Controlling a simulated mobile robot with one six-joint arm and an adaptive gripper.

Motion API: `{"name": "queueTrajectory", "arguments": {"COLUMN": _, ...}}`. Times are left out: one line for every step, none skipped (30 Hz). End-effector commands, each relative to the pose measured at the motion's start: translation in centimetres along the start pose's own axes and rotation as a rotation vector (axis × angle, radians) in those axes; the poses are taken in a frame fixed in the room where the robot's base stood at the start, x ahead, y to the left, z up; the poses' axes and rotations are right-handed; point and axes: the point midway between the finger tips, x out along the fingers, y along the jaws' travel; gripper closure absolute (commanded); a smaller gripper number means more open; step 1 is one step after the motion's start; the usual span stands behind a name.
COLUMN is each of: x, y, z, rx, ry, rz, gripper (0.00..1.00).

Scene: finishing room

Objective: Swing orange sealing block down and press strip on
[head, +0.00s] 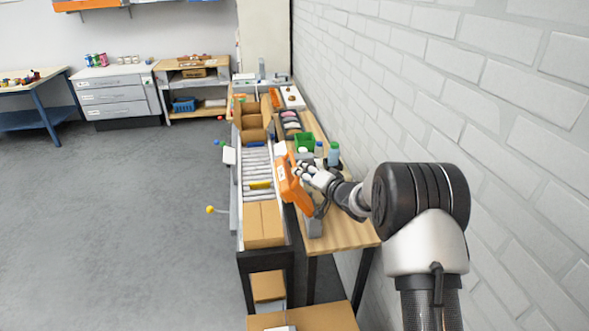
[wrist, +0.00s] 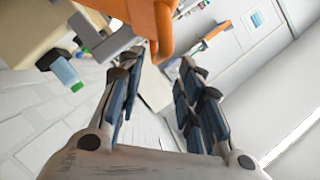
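The orange sealing block (head: 293,186) stands tilted up on a grey support (head: 314,223), at the near right side of the roller conveyor. A closed cardboard box (head: 263,222) lies on the conveyor's near end, left of and below the block. My gripper (head: 304,172) is at the block's upper right side. In the wrist view the orange block (wrist: 150,20) is at the top, and its lower end shows just beyond the spread fingers of my gripper (wrist: 158,68). I cannot tell whether they touch. I cannot make out the strip.
The roller conveyor (head: 257,167) carries open boxes (head: 252,122) farther back. A wooden bench (head: 345,231) along the white brick wall holds a green bin (head: 304,141) and bottles (head: 334,153) close behind my gripper. Another carton (head: 305,317) is at the front.

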Motion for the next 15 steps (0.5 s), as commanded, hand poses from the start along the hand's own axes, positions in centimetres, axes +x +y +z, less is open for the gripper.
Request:
{"name": "queueTrajectory", "arguments": {"x": 1.2, "y": 0.1, "z": 0.2, "rx": -0.001, "ry": -0.001, "rz": -0.001, "gripper": 0.67}}
{"name": "queueTrajectory", "arguments": {"x": 1.8, "y": 0.0, "z": 0.2, "rx": -0.001, "ry": -0.001, "rz": -0.002, "gripper": 0.67}}
{"name": "queueTrajectory", "arguments": {"x": 2.6, "y": 0.1, "z": 0.2, "rx": -0.001, "ry": 0.000, "rz": 0.000, "gripper": 0.67}}
{"name": "queueTrajectory", "arguments": {"x": 3.1, "y": 0.1, "z": 0.1, "rx": -0.001, "ry": 0.000, "rz": -0.001, "gripper": 0.67}}
{"name": "queueTrajectory", "arguments": {"x": 3.7, "y": 0.1, "z": 0.1, "rx": -0.002, "ry": 0.000, "rz": -0.001, "gripper": 0.67}}
{"name": "queueTrajectory", "arguments": {"x": 4.4, "y": 0.1, "z": 0.1, "rx": -0.002, "ry": 0.000, "rz": -0.001, "gripper": 0.67}}
{"name": "queueTrajectory", "arguments": {"x": 4.8, "y": 0.0, "z": 0.1, "rx": -0.001, "ry": 0.000, "rz": -0.001, "gripper": 0.67}}
{"name": "queueTrajectory", "arguments": {"x": 5.3, "y": 0.1, "z": 0.2, "rx": -0.001, "ry": 0.000, "rz": 0.000, "gripper": 0.67}}
{"name": "queueTrajectory", "arguments": {"x": 5.7, "y": 0.1, "z": 0.1, "rx": -0.001, "ry": 0.000, "rz": 0.000, "gripper": 0.67}}
{"name": "queueTrajectory", "arguments": {"x": 6.1, "y": 0.1, "z": 0.1, "rx": -0.001, "ry": 0.000, "rz": 0.000, "gripper": 0.67}}
{"name": "queueTrajectory", "arguments": {"x": 6.3, "y": 0.1, "z": 0.1, "rx": -0.001, "ry": -0.001, "rz": 0.000, "gripper": 0.67}}
{"name": "queueTrajectory", "arguments": {"x": 6.7, "y": 0.0, "z": 0.0, "rx": -0.002, "ry": 0.000, "rz": 0.000, "gripper": 0.67}}
{"name": "queueTrajectory", "arguments": {"x": 6.9, "y": 0.0, "z": 0.0, "rx": 0.000, "ry": 0.000, "rz": 0.001, "gripper": 0.67}}
{"name": "queueTrajectory", "arguments": {"x": 7.1, "y": 0.0, "z": 0.0, "rx": 0.000, "ry": 0.001, "rz": 0.001, "gripper": 0.67}}
{"name": "queueTrajectory", "arguments": {"x": 7.3, "y": 0.1, "z": 0.0, "rx": 0.000, "ry": 0.001, "rz": 0.001, "gripper": 0.67}}
